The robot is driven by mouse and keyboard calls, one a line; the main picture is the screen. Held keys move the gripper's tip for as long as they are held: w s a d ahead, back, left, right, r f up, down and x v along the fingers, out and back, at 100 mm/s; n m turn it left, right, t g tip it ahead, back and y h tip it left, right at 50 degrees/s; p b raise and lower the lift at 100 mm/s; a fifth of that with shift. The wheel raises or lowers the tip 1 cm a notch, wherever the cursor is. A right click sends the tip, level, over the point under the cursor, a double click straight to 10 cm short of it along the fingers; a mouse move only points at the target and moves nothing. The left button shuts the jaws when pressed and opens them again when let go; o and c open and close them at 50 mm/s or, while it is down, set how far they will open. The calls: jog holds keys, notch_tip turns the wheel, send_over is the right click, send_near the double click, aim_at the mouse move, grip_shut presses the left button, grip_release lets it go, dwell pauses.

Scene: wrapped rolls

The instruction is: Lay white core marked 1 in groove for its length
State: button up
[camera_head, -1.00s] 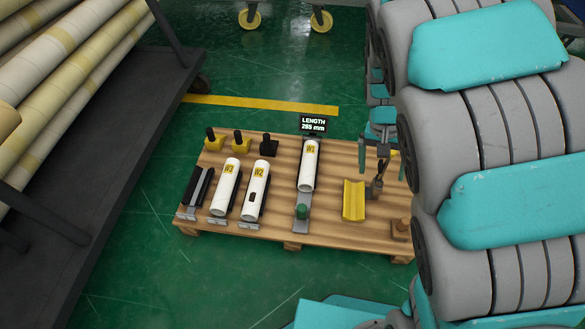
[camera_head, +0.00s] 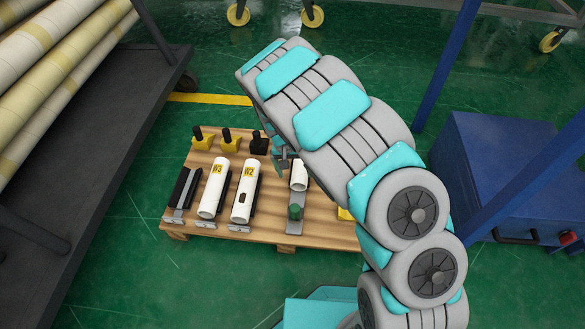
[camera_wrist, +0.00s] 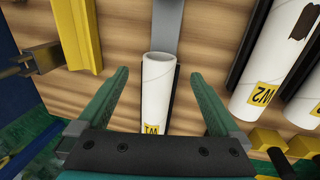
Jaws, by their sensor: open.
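The white core marked W1 (camera_head: 299,175) lies on the grey length gauge (camera_head: 295,217); my arm hides its far part and mark. In the wrist view this core (camera_wrist: 157,95) lies between my two green fingers, its label partly cut off by the gripper body. My gripper (camera_wrist: 160,75) is open around it, with gaps visible on both sides. Cores marked W3 (camera_head: 213,190) and W2 (camera_head: 244,190) lie in grooves to the left. An empty dark groove (camera_head: 186,188) is at the far left of the pallet.
The wooden pallet (camera_head: 270,238) carries yellow and black pieces (camera_head: 229,142) along its back edge. A yellow cradle (camera_head: 344,214) is mostly behind my arm. A rack of long rolls (camera_head: 60,60) stands left; a blue cabinet (camera_head: 500,165) stands right. The length display is hidden.

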aim_at(297, 181)
jog(key=f, duration=0.4)
jog(key=d+f, duration=0.1)
jog(key=f, duration=0.1)
jog(key=shift+d+f+b, duration=0.1)
jog(key=shift+f+b, duration=0.2)
jog(key=shift+b, duration=0.05)
jog(key=c, duration=1.5)
jog(key=shift+s, duration=0.65)
jog(key=shift+r+p, duration=0.15)
jog(key=shift+p, duration=0.15)
jog(key=shift+r+p, duration=0.75)
jog(key=shift+r, duration=2.15)
